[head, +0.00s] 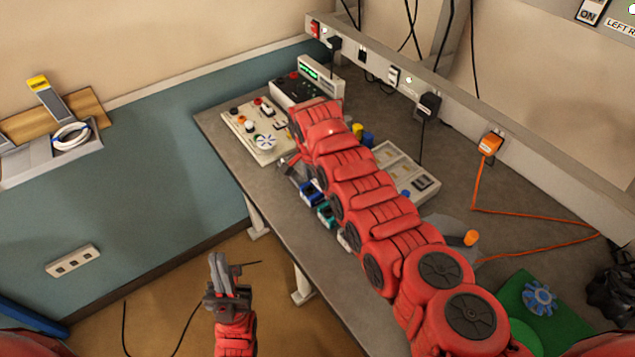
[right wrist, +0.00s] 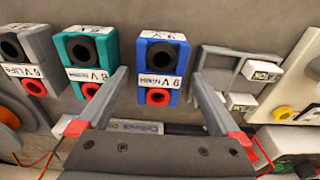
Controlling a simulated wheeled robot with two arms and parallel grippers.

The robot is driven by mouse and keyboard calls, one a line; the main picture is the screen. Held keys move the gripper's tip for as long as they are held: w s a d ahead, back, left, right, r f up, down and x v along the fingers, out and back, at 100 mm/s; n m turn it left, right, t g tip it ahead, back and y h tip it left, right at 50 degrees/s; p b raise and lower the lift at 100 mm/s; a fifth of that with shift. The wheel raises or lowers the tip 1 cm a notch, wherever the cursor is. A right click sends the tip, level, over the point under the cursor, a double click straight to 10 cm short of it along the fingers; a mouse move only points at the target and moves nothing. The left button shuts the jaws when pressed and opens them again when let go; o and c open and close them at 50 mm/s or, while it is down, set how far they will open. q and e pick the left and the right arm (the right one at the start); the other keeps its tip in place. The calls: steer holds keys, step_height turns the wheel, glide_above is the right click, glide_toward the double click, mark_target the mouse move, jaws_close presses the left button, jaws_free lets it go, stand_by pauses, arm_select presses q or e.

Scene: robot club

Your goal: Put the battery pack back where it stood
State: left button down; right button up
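A blue battery pack (right wrist: 160,65) with a black and a red terminal stands between the open fingers of my right gripper (right wrist: 158,82) in the right wrist view. I see a gap on both sides of it. A teal pack (right wrist: 88,62) and a grey pack (right wrist: 32,62) stand to its left. In the head view the blue pack (head: 311,193) and teal pack (head: 326,214) show beside my right arm, which hides part of the row. My left gripper (head: 219,262) is shut and empty, off the table's front edge. Which pack the task means, I cannot tell.
A board with knobs (head: 258,138) and a power supply (head: 305,85) stand at the table's far end. A grey compartment tray (head: 413,172) lies behind my right arm. An orange cable (head: 530,216) crosses the right side.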

mark_target(314, 187)
steer(key=shift+r, duration=0.35)
step_height(314, 187, up, 12)
steer(key=a+b, duration=0.1)
steer(key=b, duration=0.1)
steer(key=shift+s+f+b, duration=0.25)
steer(key=shift+s+b, duration=0.15)
steer(key=shift+s, duration=0.05)
